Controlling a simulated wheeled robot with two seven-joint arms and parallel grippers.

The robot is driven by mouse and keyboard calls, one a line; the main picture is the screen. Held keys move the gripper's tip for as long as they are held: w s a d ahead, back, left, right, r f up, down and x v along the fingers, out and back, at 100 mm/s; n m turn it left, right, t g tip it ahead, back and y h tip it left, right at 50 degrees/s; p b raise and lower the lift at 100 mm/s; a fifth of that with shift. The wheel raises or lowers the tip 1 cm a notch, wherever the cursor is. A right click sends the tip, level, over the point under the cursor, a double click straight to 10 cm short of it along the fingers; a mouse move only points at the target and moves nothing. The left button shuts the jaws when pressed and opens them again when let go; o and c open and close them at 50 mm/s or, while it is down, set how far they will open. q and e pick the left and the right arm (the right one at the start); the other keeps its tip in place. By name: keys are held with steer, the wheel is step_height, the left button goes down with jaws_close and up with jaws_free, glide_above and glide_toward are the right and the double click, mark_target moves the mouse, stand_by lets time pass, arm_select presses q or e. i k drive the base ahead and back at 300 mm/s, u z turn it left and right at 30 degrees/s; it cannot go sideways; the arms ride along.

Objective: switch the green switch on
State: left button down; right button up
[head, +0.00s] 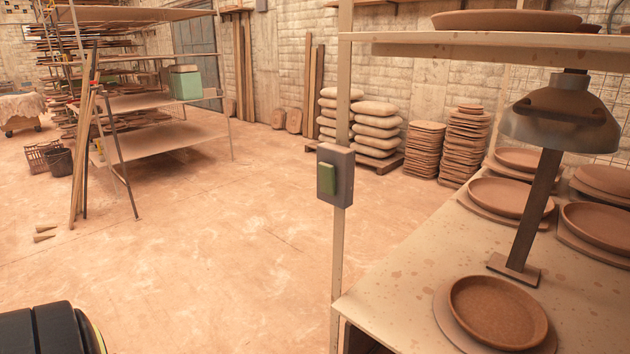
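The green switch (327,180) is a small green rectangle on the front of a dark grey box (344,172). The box is fixed to the upright front post (339,245) of the shelf rack on the right. I cannot tell from its look whether the switch is on or off. Neither of my grippers is in view. A dark rounded part at the bottom left corner may be part of my own body.
A table (395,285) at right holds clay plates (497,312) and a lamp (561,115). A shelf (480,42) hangs above it. Sacks (376,128) and stacked discs (467,142) stand behind. Open floor (220,240) lies left of the post.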

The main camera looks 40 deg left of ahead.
mark_target(327, 176)
steer(key=k, duration=0.55)
steer(key=u, duration=0.7)
steer(key=i, duration=0.5)
